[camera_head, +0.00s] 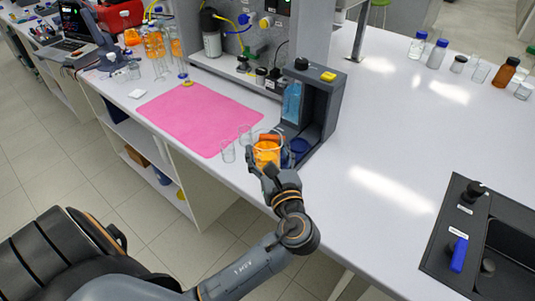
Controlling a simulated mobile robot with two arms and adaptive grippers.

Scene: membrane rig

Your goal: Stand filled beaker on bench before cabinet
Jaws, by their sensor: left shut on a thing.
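A clear beaker (267,151) with orange liquid is at the front edge of the white bench (369,125), near the picture's middle. My left gripper (264,157) reaches up to it from below and is shut on it. The gripper's fingers and the bench edge hide the beaker's lower part, so I cannot tell whether its base touches the bench. A dark grey cabinet-like unit (329,98) with a blue part inside stands just behind and right of the beaker. My right gripper is not in view.
Small empty glass beakers (228,152) stand just left of the held beaker, beside a pink mat (199,116). Bottles with orange liquid (154,42) stand at the back left. Several bottles (436,54) line the far right. A black sink (500,250) is at right. The bench's middle right is clear.

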